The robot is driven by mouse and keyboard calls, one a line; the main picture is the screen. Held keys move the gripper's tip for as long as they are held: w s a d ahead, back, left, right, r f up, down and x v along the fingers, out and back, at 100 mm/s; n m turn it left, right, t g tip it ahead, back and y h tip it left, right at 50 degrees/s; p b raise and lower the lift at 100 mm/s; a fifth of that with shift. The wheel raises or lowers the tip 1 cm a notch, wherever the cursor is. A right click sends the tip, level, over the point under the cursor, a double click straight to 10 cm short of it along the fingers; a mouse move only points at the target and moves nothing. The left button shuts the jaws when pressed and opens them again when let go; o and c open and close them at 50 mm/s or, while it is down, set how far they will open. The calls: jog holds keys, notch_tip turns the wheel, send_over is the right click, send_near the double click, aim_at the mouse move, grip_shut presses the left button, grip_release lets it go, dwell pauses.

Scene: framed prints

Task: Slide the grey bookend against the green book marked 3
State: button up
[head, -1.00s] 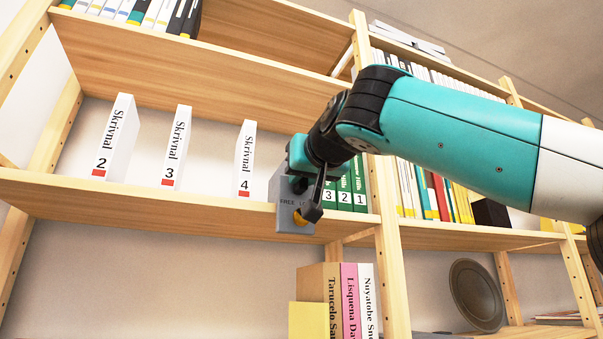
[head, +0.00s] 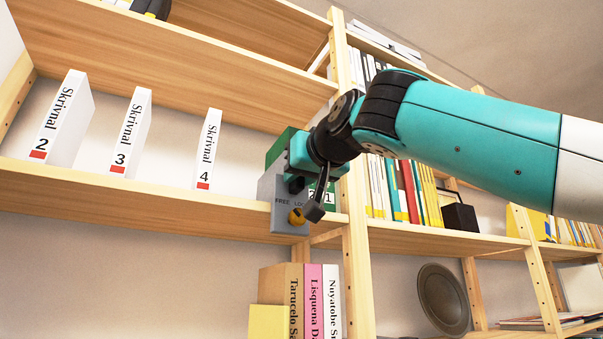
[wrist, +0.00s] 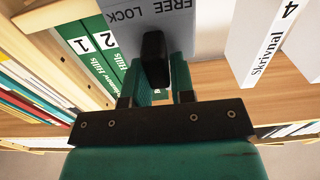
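In the wrist view the bookend (wrist: 125,36) shows close up with a black post. My gripper (wrist: 160,82) has its teal fingers on both sides of that post and looks shut on it. The green books stand just right of the bookend. Numbers 2 (wrist: 80,45) and 1 show on their spines; the number 3 is hidden behind the bookend and gripper. I cannot tell whether bookend and book touch. The gripper (head: 299,180) partly covers them.
White books marked 2 (head: 62,120), 3 (head: 131,135) and 4 (head: 207,150) stand apart to the left. A gap of bare shelf (head: 235,208) lies between book 4 and the bookend. A wooden upright (head: 357,270) stands right of the green books.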

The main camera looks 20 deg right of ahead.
jog(key=o, duration=0.3)
jog(key=shift+s+d+b, duration=0.1)
jog(key=shift+s+d, duration=0.35)
jog(key=shift+s, duration=2.45)
jog(key=shift+s+d+b, duration=0.1)
jog(key=shift+s+d, duration=0.4)
jog(key=shift+s, duration=2.35)
jog(key=shift+s+d+b, duration=0.1)
jog(key=shift+s+d, duration=0.35)
jog(key=shift+s, duration=2.45)
